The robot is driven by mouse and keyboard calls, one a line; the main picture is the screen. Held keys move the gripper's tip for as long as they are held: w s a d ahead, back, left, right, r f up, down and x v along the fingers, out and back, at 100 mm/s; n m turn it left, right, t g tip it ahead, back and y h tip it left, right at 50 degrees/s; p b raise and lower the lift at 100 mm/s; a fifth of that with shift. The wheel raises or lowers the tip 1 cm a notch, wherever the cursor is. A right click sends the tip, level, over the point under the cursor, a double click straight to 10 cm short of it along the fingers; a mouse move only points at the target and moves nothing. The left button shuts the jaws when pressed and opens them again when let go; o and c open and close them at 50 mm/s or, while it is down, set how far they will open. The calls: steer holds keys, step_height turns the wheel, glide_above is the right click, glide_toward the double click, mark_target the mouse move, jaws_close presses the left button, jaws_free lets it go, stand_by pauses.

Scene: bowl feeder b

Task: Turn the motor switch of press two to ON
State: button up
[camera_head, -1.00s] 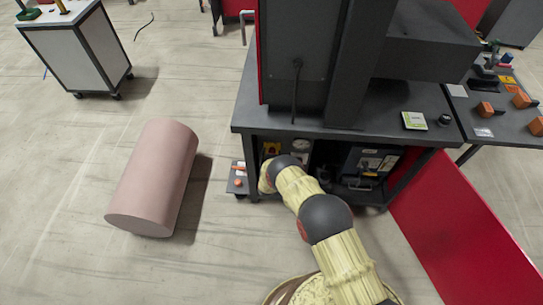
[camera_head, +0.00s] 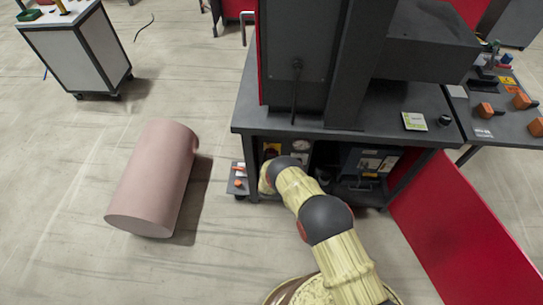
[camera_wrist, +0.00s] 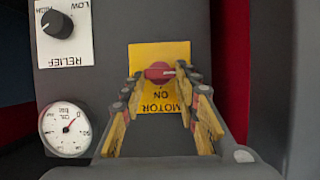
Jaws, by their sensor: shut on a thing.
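The motor switch is a red knob (camera_wrist: 160,72) on a yellow plate (camera_wrist: 160,52) in the wrist view. The plate's lettering is upside down there; MOTOR and ON can be read below the knob. The knob's grip lies roughly crosswise. My gripper (camera_wrist: 160,78) has its two fingers on either side of the knob and is shut on it. My fingers cannot be made out in that view.
A RELIEF dial (camera_wrist: 63,25) and a round gauge (camera_wrist: 66,128) sit left of the switch in the wrist view. The press table (camera_head: 385,118) overhangs the panel. A red panel (camera_head: 465,230) stands right of my arm. A pink cylinder (camera_head: 155,180) lies on the floor left.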

steer(key=shift+d, duration=0.1)
steer(key=m+y+b, duration=0.1)
steer(key=m+b, duration=0.1)
steer(key=m+y+b, duration=0.1)
steer(key=shift+d+f+m+y, duration=0.25)
steer(key=shift+d+m+y, duration=0.05)
steer(key=shift+d+m, duration=0.1)
steer(key=m+t+y+b, duration=0.1)
steer(key=m, duration=0.2)
steer(key=m+t+y+b, duration=0.1)
steer(key=m+b, duration=0.1)
steer(key=m, duration=0.1)
steer(key=f+m+t+y+b, duration=0.1)
steer(key=m+b, duration=0.1)
steer(key=m, duration=0.1)
steer(key=shift+d+y, duration=0.35)
steer(key=shift+y, duration=0.05)
steer(key=shift+m, duration=0.4)
steer(key=o, duration=1.2)
steer(key=shift+c, duration=0.2)
